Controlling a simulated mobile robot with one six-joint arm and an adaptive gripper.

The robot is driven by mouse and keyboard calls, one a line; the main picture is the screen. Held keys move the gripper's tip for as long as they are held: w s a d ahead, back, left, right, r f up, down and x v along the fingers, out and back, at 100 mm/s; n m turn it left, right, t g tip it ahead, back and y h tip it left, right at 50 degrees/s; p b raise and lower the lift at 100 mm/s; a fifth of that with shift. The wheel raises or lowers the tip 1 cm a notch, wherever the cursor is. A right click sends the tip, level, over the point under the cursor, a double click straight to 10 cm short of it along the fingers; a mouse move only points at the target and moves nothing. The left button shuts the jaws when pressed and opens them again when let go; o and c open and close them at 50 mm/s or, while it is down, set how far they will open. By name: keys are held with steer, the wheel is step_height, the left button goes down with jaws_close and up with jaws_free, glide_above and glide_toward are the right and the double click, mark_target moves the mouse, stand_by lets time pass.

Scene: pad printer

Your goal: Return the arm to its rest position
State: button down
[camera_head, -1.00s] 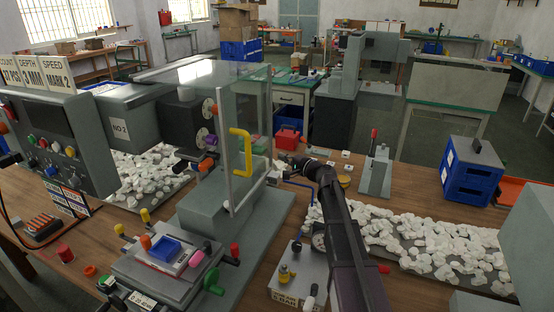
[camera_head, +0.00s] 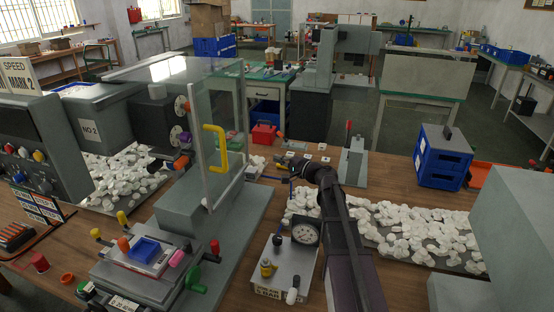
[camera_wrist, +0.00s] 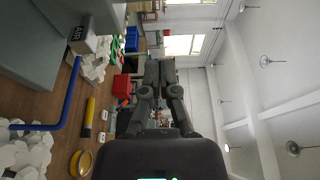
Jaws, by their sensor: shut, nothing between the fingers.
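My gripper (camera_wrist: 158,80) shows in the wrist view with its fingers together and nothing between them. In the head view my gripper (camera_head: 283,162) is at the far end of my dark arm, above the wooden table (camera_head: 400,200) and just right of the pad printer's clear guard. The pad printer (camera_head: 190,205) stands left of my arm, with a yellow handle (camera_head: 216,148) on its guard. My arm reaches up from the bottom of the head view and hides part of the table.
A gauge unit (camera_head: 285,275) stands left of my arm. White pieces lie on a mat (camera_head: 470,262) to the right. A blue crate (camera_head: 444,157), a red box (camera_head: 263,135) and a grey stand (camera_head: 353,165) are near. A grey block (camera_head: 515,220) is far right.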

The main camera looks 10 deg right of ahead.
steer(key=s+a+f+n+g+h+p, duration=0.1)
steer(key=s+a+f+n+g+h, duration=0.1)
steer(key=s+a+f+n+g, duration=0.4)
steer(key=s+a+f+n+g+h+p, duration=0.1)
steer(key=s+a+f+g+h+p, duration=0.2)
steer(key=s, duration=0.6)
steer(key=s+d+f+n+g+h, duration=0.1)
steer(key=s+d+f+g+h, duration=0.1)
steer(key=s, duration=0.5)
steer(key=s+d+f+n+g+h+p, duration=0.1)
steer(key=s+d+f+g+h, duration=0.1)
steer(key=s+d+h, duration=0.2)
steer(key=shift+s+n+g+h, duration=0.3)
steer(key=shift+s+n+h, duration=0.1)
steer(key=shift+s, duration=1.5)
steer(key=shift+f, duration=0.1)
